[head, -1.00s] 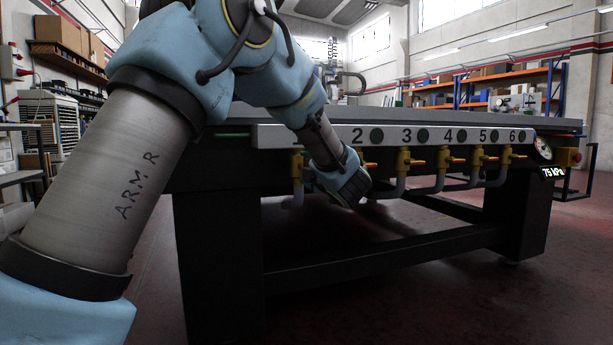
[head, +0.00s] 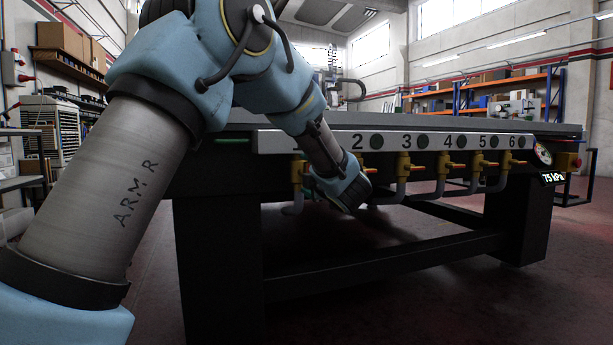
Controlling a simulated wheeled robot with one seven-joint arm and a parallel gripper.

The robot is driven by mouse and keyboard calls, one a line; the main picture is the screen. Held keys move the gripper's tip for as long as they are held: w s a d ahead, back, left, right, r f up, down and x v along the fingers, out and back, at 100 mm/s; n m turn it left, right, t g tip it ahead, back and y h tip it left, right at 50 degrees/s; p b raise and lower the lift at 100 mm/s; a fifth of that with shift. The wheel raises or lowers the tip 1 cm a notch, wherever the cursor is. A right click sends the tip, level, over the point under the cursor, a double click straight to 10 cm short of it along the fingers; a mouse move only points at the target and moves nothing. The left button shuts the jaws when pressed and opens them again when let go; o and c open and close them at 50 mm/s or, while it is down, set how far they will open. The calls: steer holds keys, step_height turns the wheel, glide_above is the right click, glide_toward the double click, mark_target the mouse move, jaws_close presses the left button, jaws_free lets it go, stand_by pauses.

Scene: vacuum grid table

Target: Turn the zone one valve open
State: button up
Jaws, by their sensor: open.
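The zone one valve (head: 297,172) is a brass body on a pipe under the numbered strip, at the left end of the row. The numeral above it is mostly hidden by my arm. Its handle cannot be made out behind my wrist. My gripper (head: 352,194) is open and points down to the right, just right of the zone one valve and in front of the second valve. Its fingers are dark and hard to tell apart. I cannot tell whether it touches the zone one valve.
Valves three (head: 404,172) to six continue rightward with orange handles pointing right. The table (head: 390,118) stands on dark legs. A gauge (head: 543,153) and a 75 kPa display (head: 553,178) sit at its right end. The floor in front is clear.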

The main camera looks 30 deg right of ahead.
steer(key=s+a+p, duration=0.1)
steer(key=s+p, duration=0.2)
steer(key=s, duration=0.7)
steer(key=shift+s+a, duration=0.15)
steer(key=shift+s, duration=0.2)
steer(key=w+a+f+m+g+h+p, duration=0.1)
steer(key=w+a+f+m+g+p, duration=0.15)
steer(key=w+a+m, duration=0.4)
steer(key=w+a+f+m+g+h+p, duration=0.1)
steer(key=w+a+f+m+g+p, duration=0.2)
steer(key=a, duration=0.6)
steer(key=s+a+f+m+g+y+p, duration=0.1)
steer(key=s+a+f+m+g, duration=0.2)
steer(key=s+a, duration=0.45)
steer(key=s+a+f+m+g+y+p, duration=0.1)
steer(key=s+a+m+g+y+p, duration=0.25)
steer(key=a, duration=0.75)
steer(key=s+a+f+m+g, duration=0.2)
steer(key=s+a+g, duration=0.2)
steer(key=s+a, duration=0.45)
step_height(320, 180, up, 38)
steer(key=w+p, duration=0.2)
steer(key=p, duration=3.5)
steer(key=shift+a+p, duration=0.2)
steer(key=shift+p, duration=0.1)
steer(key=shift+h, duration=0.25)
